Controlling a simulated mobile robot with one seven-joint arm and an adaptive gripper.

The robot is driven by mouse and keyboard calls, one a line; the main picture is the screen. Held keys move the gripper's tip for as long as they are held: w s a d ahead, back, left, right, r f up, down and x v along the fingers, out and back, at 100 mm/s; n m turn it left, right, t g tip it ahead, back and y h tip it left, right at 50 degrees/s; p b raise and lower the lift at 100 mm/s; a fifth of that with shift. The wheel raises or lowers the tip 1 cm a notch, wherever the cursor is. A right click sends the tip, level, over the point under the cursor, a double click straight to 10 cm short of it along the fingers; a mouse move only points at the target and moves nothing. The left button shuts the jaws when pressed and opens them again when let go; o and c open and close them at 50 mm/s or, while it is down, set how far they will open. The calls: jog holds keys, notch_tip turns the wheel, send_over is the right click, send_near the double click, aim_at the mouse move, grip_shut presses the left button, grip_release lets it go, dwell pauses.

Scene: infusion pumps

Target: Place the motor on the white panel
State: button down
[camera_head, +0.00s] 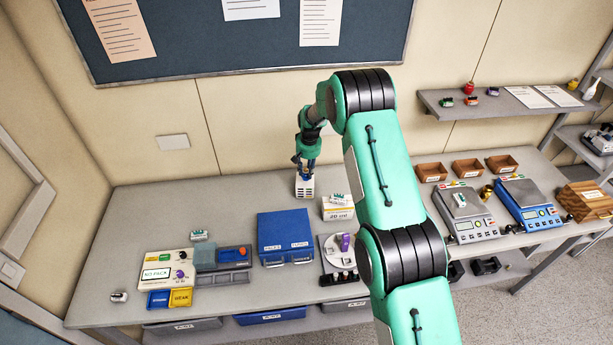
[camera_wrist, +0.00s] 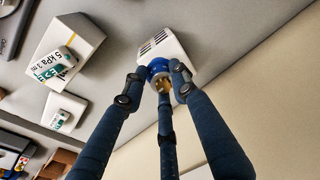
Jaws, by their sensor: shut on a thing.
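My gripper (camera_head: 305,163) is at the back of the bench, pointing down, its fingers closed around the blue round top of a white block with dark slots (camera_head: 305,187), which I take for the motor. In the wrist view the fingers (camera_wrist: 160,85) meet at the blue collar and a brass-coloured part, with the white slotted body (camera_wrist: 165,42) beyond them. Whether the block touches the bench is unclear.
A blue drawer box (camera_head: 284,238) stands between my gripper and the panel's side. A white carton (camera_head: 337,207) is close right of the held block; a carton (camera_wrist: 62,48) also shows in the wrist view. A grey-blue tray (camera_head: 222,262) adjoins the panel. The back left bench is clear.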

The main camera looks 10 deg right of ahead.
aim_at(307, 176)
jog(key=shift+w+f, duration=0.1)
dwell(0.4)
jog(key=shift+f+p, duration=0.45)
jog(key=shift+f, duration=1.2)
jog(key=shift+f, duration=0.2)
jog(key=c, duration=1.4)
grip_release()
jog(key=shift+r, duration=0.25)
jog(key=shift+s+d+r+b, duration=0.1)
jog(key=shift+s+r+b, duration=0.15)
jog(key=shift+r, duration=1.7)
jog(key=shift+s+d+r+b, duration=0.15)
jog(key=shift+r+b, duration=0.25)
jog(key=shift+r, duration=1.6)
jog(key=shift+s+a+r+b, duration=0.1)
jog(key=shift+s+r+b, duration=0.2)
jog(key=shift+r, duration=1.65)
jog(key=shift+r, duration=0.1)
